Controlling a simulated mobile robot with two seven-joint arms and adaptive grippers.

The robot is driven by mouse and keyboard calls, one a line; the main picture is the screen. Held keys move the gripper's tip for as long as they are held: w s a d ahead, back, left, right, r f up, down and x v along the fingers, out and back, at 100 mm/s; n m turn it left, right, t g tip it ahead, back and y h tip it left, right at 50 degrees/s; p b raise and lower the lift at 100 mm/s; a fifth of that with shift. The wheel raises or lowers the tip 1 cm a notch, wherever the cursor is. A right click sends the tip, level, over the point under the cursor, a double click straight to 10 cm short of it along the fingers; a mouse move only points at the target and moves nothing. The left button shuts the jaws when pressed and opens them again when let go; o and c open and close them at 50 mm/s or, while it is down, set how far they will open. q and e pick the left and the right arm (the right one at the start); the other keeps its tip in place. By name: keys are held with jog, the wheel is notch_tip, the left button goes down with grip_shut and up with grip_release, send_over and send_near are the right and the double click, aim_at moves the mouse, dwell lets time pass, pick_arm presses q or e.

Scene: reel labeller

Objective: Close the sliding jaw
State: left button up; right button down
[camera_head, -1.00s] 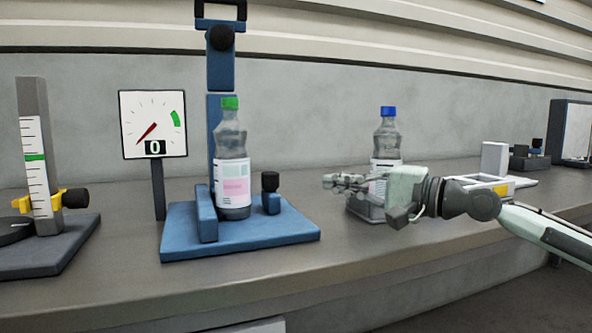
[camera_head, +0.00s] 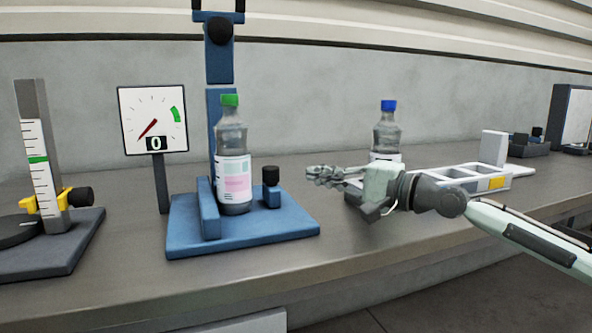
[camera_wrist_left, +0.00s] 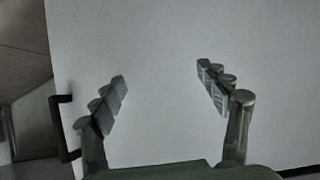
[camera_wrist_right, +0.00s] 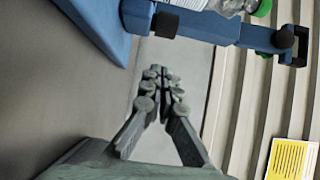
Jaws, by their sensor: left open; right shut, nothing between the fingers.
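The blue fixture (camera_head: 285,238) stands on the bench in the head view. A green-capped bottle (camera_head: 233,170) stands upright on it, between a fixed blue wall (camera_head: 208,208) at the left and the small sliding jaw with a black knob (camera_head: 271,188) at the right. A gap shows between jaw and bottle. My right gripper (camera_head: 318,176) is shut and empty, right of the jaw and apart from it, pointing left. In the right wrist view the gripper (camera_wrist_right: 157,85) points towards the fixture, with the black knob (camera_wrist_right: 166,24) ahead. My left gripper (camera_wrist_left: 160,85) is open and empty before a pale surface.
A blue-capped bottle (camera_head: 386,132) stands behind my right gripper. A dial gauge (camera_head: 153,120) and a scale post with a yellow clamp (camera_head: 42,160) stand at the left. A white tray (camera_head: 465,178) lies at the right. The bench front before the fixture is clear.

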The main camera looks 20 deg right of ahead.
aim_at(271, 185)
pick_arm(q)
jog(key=s+a+f+n+g+y+p, duration=0.1)
jog(key=s+a+f+g+y+p, duration=0.3)
jog(key=s+a+f+g, duration=0.45)
pick_arm(e)
jog(key=a, duration=0.1)
jog(key=w+a+p, duration=0.1)
jog(key=shift+a+r, duration=0.15)
jog(key=shift+a, duration=0.15)
pick_arm(q)
notch_tip(271, 185, down, 11)
jog(key=h+p, duration=0.1)
jog(key=p, duration=0.2)
jog(key=shift+s+a+r+t+h, duration=0.2)
jog(key=shift+s+t+h, duration=0.1)
jog(key=shift+t, duration=0.15)
pick_arm(e)
jog(key=shift+w+a+f, duration=0.15)
jog(key=shift+a+f, duration=0.05)
jog(key=shift+a, duration=0.75)
